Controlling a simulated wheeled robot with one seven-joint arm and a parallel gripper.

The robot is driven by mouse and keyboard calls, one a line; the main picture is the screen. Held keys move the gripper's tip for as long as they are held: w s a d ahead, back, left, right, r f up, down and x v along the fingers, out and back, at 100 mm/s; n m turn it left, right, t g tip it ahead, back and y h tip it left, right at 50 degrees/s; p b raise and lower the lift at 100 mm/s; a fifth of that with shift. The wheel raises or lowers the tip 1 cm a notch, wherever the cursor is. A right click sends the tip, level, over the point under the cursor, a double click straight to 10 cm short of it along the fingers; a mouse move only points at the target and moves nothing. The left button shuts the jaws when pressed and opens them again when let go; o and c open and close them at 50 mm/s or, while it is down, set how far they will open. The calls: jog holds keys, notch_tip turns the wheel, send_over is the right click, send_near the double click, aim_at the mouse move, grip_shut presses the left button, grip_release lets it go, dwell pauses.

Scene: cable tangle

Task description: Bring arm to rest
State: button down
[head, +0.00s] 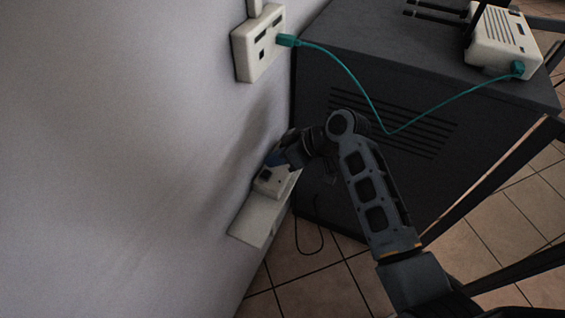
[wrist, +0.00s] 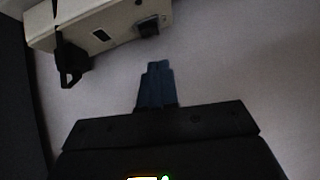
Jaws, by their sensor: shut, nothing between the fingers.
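Whether my gripper touches anything is hard to tell in the head view.
A white wall plate (head: 259,40) above holds a teal cable (head: 388,132) running to a white router (head: 505,40) on a dark cabinet (head: 420,60). A white ledge (head: 256,226) is below my gripper. A thin black cable (head: 310,250) hangs near the tiled floor (head: 335,290).

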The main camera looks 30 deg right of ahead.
jog(key=v, duration=0.9)
jog(key=s+f+m+t+h, duration=0.2)
jog(key=s+f+m+h, duration=0.15)
jog(key=s, duration=0.55)
jog(key=s+f+m+t+h, duration=0.15)
jog(key=s+f, duration=0.25)
jog(key=s, duration=0.5)
jog(key=s+a+r+t, duration=0.2)
jog(key=s+r, duration=0.6)
jog(key=s, duration=0.1)
jog(key=s+a+r+m+t+h, duration=0.1)
jog(key=s+a+r+t, duration=0.1)
jog(key=s+r, duration=0.7)
jog(key=shift+s+a+r+t+h, duration=0.2)
jog(key=shift+s+t+h, duration=0.15)
jog(key=shift+t, duration=0.2)
